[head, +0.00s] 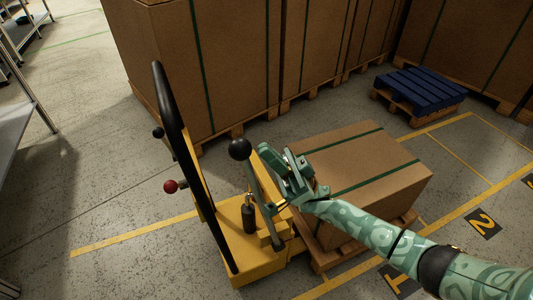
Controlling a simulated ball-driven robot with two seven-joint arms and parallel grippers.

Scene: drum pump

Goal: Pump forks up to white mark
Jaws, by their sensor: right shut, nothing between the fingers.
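A yellow pallet lifter (240,235) stands at the centre, with a tall black handle (178,130) on its left side. A pump lever (262,195) with a black ball knob (240,149) rises from its base, leaning to the left. A red knob (170,186) sticks out to the left of the handle. My right gripper (264,151) is shut and empty, just right of the black knob; I cannot tell whether they touch. The forks are hidden under the carton and its pallet, and I cannot make out a white mark. My left gripper is out of view.
A strapped carton (362,160) sits on a wooden pallet (330,258) right of the lifter. Large cartons (220,60) on pallets stand behind. A blue pallet (420,90) lies at the back right. Shelving (15,130) stands at the left edge. The floor at left is clear.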

